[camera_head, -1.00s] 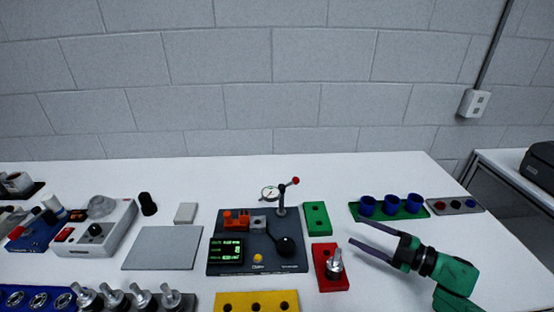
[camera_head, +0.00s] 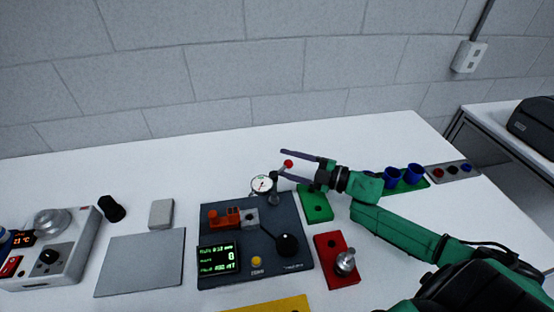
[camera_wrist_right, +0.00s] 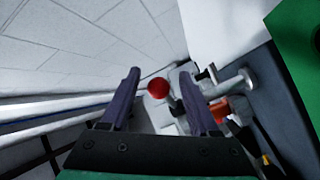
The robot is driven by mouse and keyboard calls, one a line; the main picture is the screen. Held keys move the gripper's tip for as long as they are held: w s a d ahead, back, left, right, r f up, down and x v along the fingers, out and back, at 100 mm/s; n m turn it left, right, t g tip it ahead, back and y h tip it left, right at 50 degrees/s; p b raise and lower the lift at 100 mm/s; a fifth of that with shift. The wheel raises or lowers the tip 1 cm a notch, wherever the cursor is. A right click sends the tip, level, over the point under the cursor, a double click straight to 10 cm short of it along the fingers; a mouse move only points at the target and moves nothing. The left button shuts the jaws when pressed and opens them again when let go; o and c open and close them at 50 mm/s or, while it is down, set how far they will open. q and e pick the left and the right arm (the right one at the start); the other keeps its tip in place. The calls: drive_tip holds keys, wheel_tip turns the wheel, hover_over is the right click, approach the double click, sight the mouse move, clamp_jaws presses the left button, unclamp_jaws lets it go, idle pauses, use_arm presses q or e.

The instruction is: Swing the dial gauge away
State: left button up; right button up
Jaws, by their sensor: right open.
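The dial gauge (camera_head: 261,184) has a round white face and sits on a post at the back of the dark test fixture (camera_head: 292,222). A red ball knob (camera_head: 288,164) tops its lever. My right gripper (camera_head: 282,164) is open, with its two dark fingers on either side of the red knob in the head view. In the right wrist view the red knob (camera_wrist_right: 158,88) shows between the open fingertips (camera_wrist_right: 158,74); I cannot tell whether a finger touches it. The gauge face is not clear in the wrist view. My left gripper is not in view.
The fixture carries an orange clamp (camera_head: 222,217), a lit display (camera_head: 218,259) and a black knob (camera_head: 287,244). A green block (camera_head: 316,206) and a red block (camera_head: 332,268) stand to its right. Blue cups (camera_head: 413,173) stand further right. A grey plate (camera_head: 140,265) lies left.

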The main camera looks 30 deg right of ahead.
drive_tip(key=shift+x, duration=1.55)
drive_tip(key=shift+s+a+r, duration=0.1)
clamp_jaws()
